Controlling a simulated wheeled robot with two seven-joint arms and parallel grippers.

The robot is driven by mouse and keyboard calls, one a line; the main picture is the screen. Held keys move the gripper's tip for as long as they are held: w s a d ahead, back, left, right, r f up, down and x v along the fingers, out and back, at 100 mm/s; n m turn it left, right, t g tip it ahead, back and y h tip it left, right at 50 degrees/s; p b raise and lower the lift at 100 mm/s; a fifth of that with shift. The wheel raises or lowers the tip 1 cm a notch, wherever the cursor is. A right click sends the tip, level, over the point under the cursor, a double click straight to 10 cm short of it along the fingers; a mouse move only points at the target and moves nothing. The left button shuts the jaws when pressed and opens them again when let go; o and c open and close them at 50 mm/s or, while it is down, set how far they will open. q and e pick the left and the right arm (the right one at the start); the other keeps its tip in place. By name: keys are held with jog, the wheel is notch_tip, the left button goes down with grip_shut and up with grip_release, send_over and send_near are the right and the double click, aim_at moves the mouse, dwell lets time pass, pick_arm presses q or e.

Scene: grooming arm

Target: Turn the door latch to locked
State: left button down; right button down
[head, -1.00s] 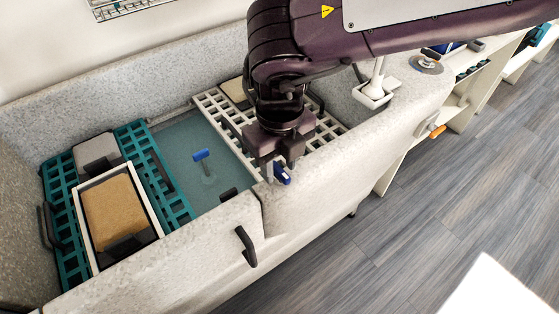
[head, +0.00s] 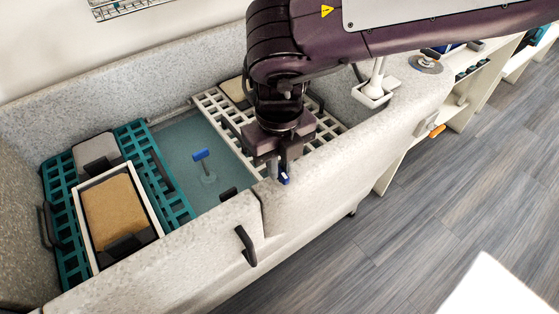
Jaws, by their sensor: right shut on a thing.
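My left gripper is not in view.
In the tub, a teal rack (head: 178,208) and a white rack (head: 213,101) flank a blue-topped plug (head: 201,155). A framed brown pad (head: 115,205) lies on the teal rack. A shower head holder (head: 372,97) stands at the back right.

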jog(key=m, duration=0.8)
jog(key=shift+m, duration=0.3)
jog(key=shift+r+m, duration=0.1)
jog(key=shift+m, duration=0.8)
jog(key=m+p, duration=0.1)
jog(key=m, duration=0.1)
jog(key=shift+r+m+p, duration=0.1)
jog(key=shift+m+p, duration=0.2)
jog(key=shift+w+m+p, duration=0.1)
jog(key=shift+m+p, duration=0.75)
jog(key=shift+m, duration=1.05)
jog(key=c, duration=1.4)
grip_release()
